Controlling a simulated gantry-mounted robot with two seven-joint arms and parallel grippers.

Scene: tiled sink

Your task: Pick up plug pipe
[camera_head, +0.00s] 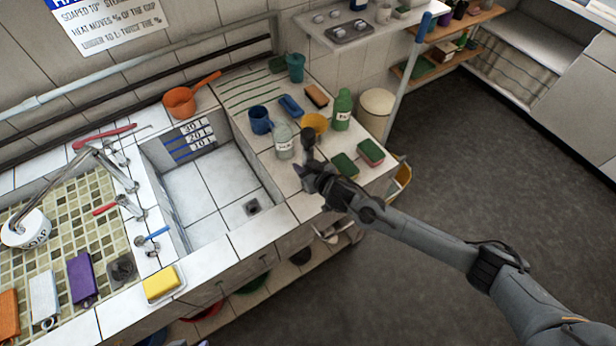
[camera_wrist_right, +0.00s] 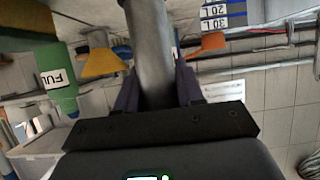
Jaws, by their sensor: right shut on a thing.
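The plug pipe is a dark grey upright tube (camera_head: 307,141) at the tip of my right arm. In the right wrist view the pipe (camera_wrist_right: 150,45) runs up between the fingers. My right gripper (camera_head: 308,170) is shut on it, over the tiled counter right of the sink. The fingers also show in the wrist view (camera_wrist_right: 156,92). I cannot tell whether the pipe's lower end touches the counter. My left gripper is not in view.
Near the gripper stand a clear bottle (camera_head: 283,140), a yellow cup (camera_head: 315,122), a green bottle (camera_head: 342,108), a blue mug (camera_head: 260,120) and green sponges (camera_head: 345,165). Taps (camera_head: 125,205) line the basin's left side. An orange pan (camera_head: 180,102) sits behind it.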

